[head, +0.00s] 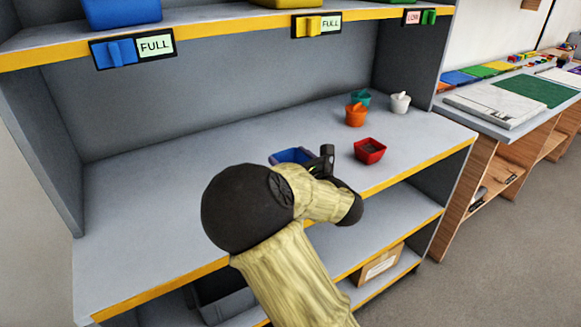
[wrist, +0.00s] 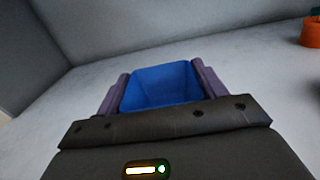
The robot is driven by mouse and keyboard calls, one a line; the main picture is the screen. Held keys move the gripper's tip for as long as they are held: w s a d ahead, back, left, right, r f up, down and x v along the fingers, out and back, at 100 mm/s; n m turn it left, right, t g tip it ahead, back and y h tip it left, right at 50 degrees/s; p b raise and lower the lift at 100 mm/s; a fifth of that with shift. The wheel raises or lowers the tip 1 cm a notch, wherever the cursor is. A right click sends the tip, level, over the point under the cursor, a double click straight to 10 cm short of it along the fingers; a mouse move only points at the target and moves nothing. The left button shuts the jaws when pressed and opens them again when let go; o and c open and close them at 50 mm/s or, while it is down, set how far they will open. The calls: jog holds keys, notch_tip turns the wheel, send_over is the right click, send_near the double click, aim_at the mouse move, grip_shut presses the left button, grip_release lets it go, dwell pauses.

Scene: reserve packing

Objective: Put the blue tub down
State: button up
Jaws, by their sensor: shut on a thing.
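The blue tub (head: 290,155) is at the middle of the grey shelf in the head view, partly hidden behind my arm and gripper. In the wrist view the blue tub (wrist: 160,86) sits between the two fingers of my gripper (wrist: 160,88), one finger against each side. My gripper (head: 318,165) is shut on the tub in the head view. The tub looks upright and is at or just above the shelf surface (head: 180,180); I cannot tell whether its base touches.
A red tub (head: 369,151) stands close to the right of my gripper. Behind it are an orange tub (head: 356,115), a teal tub (head: 361,97) and a white tub (head: 400,103). The shelf's left part is clear. An upper shelf (head: 220,26) with labelled bins is above.

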jog(key=shift+f, duration=1.15)
jog(key=shift+f+b, duration=0.35)
jog(key=shift+b, duration=0.1)
jog(key=o, duration=1)
jog(key=shift+r, duration=0.1)
